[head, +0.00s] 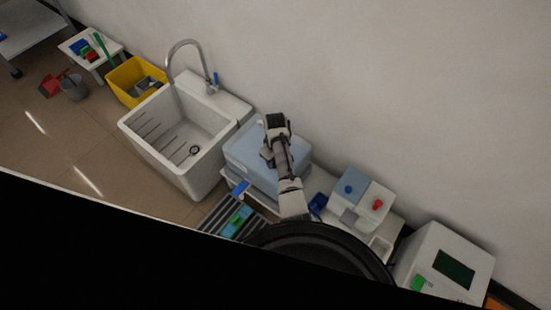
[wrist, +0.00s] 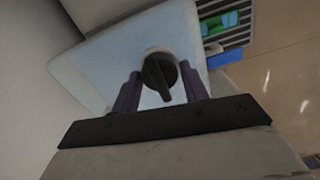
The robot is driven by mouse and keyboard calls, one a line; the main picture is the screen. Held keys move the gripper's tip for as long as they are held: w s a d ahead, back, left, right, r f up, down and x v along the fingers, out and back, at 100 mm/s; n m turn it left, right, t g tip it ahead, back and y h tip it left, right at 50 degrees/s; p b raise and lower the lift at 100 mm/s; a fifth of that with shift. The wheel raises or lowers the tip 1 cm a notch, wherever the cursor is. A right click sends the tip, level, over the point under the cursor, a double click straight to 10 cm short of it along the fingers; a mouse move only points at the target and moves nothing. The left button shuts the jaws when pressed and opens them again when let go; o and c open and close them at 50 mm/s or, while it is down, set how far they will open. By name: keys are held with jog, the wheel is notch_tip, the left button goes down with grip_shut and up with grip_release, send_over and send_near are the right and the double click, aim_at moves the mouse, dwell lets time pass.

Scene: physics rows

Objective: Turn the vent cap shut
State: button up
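The vent cap (wrist: 158,72) is a round black knob with a raised grip bar, on top of a pale blue box (wrist: 95,65). In the wrist view the bar points down and slightly right. My gripper (wrist: 160,82) is open, with its two purple fingers on either side of the cap. I cannot tell whether the fingers touch it. In the head view my arm reaches over the pale blue box (head: 243,152), and my gripper (head: 277,122) hides the cap there.
A white sink (head: 190,135) with a tall faucet stands left of the box. A dispenser with blue and red knobs (head: 362,200) and a white machine with a dark screen (head: 445,262) are to the right. A striped rack (head: 215,215) lies in front, and a wall rises behind.

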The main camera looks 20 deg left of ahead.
jog(key=o, duration=0.3)
notch_tip(320, 180, up, 14)
dwell(0.5)
dwell(0.4)
